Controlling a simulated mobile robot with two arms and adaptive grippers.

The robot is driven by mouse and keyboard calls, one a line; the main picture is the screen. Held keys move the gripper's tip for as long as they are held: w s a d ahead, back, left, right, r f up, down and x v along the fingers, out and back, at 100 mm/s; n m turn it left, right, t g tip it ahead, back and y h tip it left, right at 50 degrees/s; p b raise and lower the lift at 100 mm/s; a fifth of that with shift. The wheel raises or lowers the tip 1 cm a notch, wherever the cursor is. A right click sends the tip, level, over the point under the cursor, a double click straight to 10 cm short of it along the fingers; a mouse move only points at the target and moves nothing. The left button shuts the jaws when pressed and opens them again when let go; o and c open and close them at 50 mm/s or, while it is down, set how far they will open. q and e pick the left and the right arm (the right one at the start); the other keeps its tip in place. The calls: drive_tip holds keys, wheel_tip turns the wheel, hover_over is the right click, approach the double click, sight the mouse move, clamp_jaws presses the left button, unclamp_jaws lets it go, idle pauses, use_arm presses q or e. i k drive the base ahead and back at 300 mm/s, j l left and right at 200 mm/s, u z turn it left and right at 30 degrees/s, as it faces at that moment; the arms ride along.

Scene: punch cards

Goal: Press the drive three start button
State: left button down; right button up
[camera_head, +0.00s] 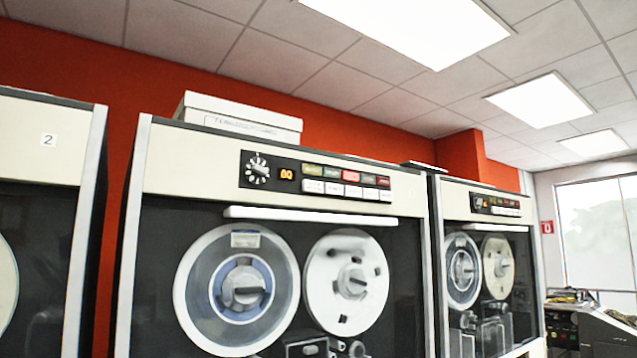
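A large cream and dark tape drive (190,165) fills the middle of the head view. Its black control panel (246,180) has a round dial (258,168), a small orange lit display (287,174) and two rows of small buttons. The lettering is too small to read, so I cannot tell which button is start. No number label shows on this drive. Neither gripper is in view.
A drive labelled 2 (45,165) stands at left, partly cut off. Another drive (457,205) with a similar panel stands at right. A white box (240,110) lies on top of the middle drive. Other equipment (600,330) stands by the window at far right.

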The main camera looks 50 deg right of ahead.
sight(328, 188)
drive_tip(key=k+l+z, duration=0.1)
drive_tip(key=z, duration=1.45)
